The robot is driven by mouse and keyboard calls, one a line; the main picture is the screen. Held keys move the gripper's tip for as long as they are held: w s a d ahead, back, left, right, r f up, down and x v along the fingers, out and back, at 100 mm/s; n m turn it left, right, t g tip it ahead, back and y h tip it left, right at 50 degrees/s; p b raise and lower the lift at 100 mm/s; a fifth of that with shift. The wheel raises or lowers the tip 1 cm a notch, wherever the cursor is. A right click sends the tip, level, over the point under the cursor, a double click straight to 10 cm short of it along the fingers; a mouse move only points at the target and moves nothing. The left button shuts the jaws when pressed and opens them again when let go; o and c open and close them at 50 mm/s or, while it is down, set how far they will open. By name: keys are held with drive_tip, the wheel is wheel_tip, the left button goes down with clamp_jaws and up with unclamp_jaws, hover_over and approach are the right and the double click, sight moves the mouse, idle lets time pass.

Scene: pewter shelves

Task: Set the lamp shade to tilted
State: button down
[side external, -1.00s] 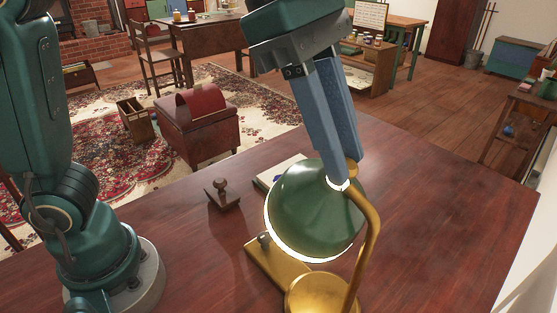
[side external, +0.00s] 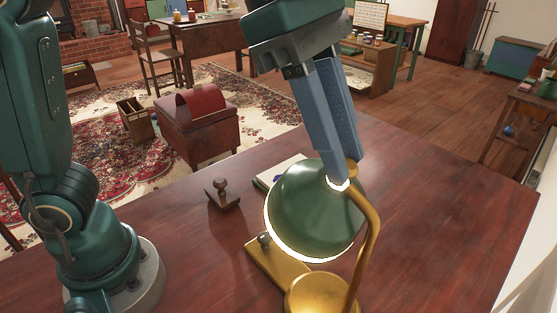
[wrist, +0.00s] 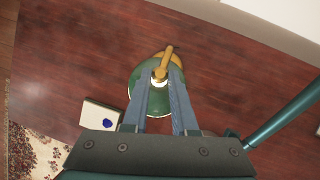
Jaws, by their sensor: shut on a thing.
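The desk lamp has a green shade (side external: 312,215) with a glowing rim and a brass stem (side external: 366,240) on a round brass base (side external: 320,292). The shade tips down toward the left in the side view. My gripper (side external: 342,172) reaches down from above, its blue fingers shut on the top of the shade by the brass joint. In the wrist view my gripper (wrist: 161,80) has a finger on each side of the pale top of the shade (wrist: 148,97). The fingers hide part of the shade there.
A wooden stamp (side external: 222,193) stands on the desk left of the lamp. A pale pad with a blue mark (wrist: 104,119) lies near the desk edge, partly hidden by the shade in the side view. The desk's right part (side external: 450,215) is clear.

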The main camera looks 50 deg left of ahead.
idle(0.4)
drive_tip(key=shift+d+r+y, duration=0.15)
drive_tip(key=shift+d+y, duration=0.4)
drive_tip(key=shift+y, duration=0.65)
drive_tip(key=c, duration=0.7)
unclamp_jaws()
drive_tip(key=shift+a, duration=0.2)
drive_tip(key=shift+a+h, duration=0.25)
drive_tip(key=shift+h, duration=0.55)
drive_tip(key=shift+a+h, duration=0.15)
drive_tip(key=shift+h, duration=0.25)
